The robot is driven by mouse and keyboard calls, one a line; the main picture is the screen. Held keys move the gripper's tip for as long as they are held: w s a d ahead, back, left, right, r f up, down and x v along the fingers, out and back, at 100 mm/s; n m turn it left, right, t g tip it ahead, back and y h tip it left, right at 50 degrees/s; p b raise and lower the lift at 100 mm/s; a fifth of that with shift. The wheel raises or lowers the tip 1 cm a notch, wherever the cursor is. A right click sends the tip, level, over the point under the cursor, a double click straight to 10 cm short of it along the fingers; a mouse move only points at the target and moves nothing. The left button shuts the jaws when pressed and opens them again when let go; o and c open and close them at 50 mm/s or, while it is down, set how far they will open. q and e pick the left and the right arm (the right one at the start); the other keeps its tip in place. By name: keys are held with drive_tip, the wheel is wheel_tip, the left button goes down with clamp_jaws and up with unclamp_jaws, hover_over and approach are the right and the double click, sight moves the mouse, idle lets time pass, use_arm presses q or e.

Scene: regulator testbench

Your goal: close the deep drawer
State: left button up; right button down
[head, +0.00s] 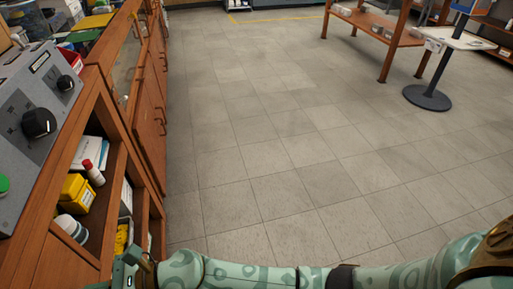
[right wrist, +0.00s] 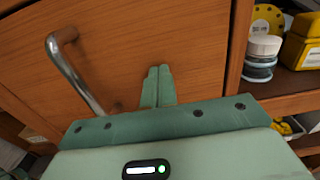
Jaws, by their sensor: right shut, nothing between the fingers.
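A wooden front panel (right wrist: 195,50) with a curved metal handle (right wrist: 75,70) fills most of the right wrist view; it looks like the deep drawer's front. My right gripper (right wrist: 159,72) is shut and empty. Its fingertips point at this panel, to the right of the handle; whether they touch it I cannot tell. In the head view my right arm crosses the bottom edge, with its gripper end (head: 130,265) low beside the wooden cabinet. The drawer front cannot be made out in the head view, and how far it stands out is unclear. My left gripper is not in view.
Open shelves right of the panel hold a white-capped jar (right wrist: 263,45) and yellow boxes (right wrist: 302,42). The wooden bench (head: 105,60) runs along the left, with a grey control box (head: 45,110) on top. The tiled floor (head: 290,150) is clear; a round-based stand (head: 428,98) is far right.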

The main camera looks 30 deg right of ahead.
drive_tip(key=shift+a+r, duration=0.1)
drive_tip(key=shift+r, duration=0.2)
drive_tip(key=p+v, duration=0.1)
drive_tip(key=v, duration=1.5)
drive_tip(key=shift+d+f, duration=0.25)
